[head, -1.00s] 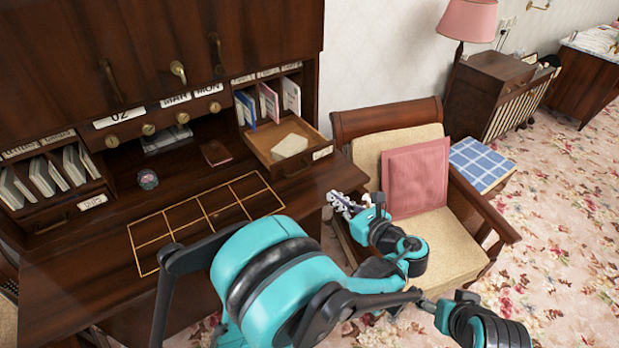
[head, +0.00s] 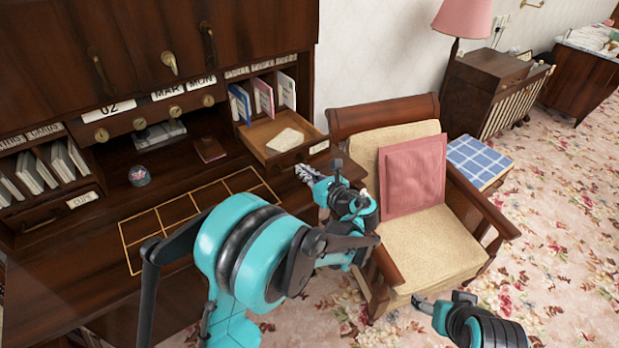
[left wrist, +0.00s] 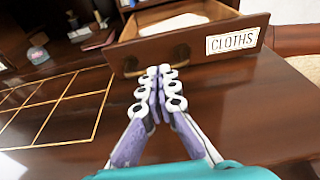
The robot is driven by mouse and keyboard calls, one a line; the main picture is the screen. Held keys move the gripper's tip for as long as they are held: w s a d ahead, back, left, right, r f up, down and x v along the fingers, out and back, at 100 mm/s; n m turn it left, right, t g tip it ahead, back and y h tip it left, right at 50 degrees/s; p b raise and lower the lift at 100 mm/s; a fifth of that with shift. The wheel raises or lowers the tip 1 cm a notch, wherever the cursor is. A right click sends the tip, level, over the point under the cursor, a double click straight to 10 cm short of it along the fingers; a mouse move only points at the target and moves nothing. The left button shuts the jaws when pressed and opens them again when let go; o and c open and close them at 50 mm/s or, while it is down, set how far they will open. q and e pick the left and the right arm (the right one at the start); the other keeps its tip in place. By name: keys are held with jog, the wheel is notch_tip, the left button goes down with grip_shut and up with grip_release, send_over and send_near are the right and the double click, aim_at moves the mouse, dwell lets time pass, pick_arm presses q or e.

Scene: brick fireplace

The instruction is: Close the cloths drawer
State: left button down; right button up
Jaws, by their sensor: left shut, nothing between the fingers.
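The cloths drawer (head: 316,150) stands open at the right side of the desk, with a folded pale cloth (head: 285,140) inside. In the left wrist view its front (left wrist: 197,46) carries a CLOTHS label (left wrist: 232,41) and a dark handle (left wrist: 150,61). My left gripper (head: 302,172) is shut and empty, just in front of the drawer front. In the left wrist view its fingertips (left wrist: 158,70) overlap the lower part of the drawer front near the handle; I cannot tell whether they touch.
The desk (head: 75,265) has a gold grid (head: 195,205) on its top, with a small round object (head: 139,176) and a dark red booklet (head: 209,149) behind. An armchair (head: 430,245) with a pink cushion (head: 411,178) stands close to the right of my left arm.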

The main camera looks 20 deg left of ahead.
aim_at(273, 140)
pick_arm(q)
jog(key=shift+w+a, duration=0.1)
jog(key=shift+a, duration=0.05)
jog(key=r+x, duration=0.1)
jog(key=x, duration=0.5)
jog(key=r+x, duration=0.1)
jog(key=x, duration=0.5)
jog(key=r+x, duration=0.1)
jog(key=x, duration=0.6)
jog(key=shift+w+a+r, duration=0.2)
jog(key=shift+a+r, duration=0.05)
jog(key=shift+a, duration=0.05)
jog(key=shift+r, duration=0.1)
jog(key=shift+a, duration=0.1)
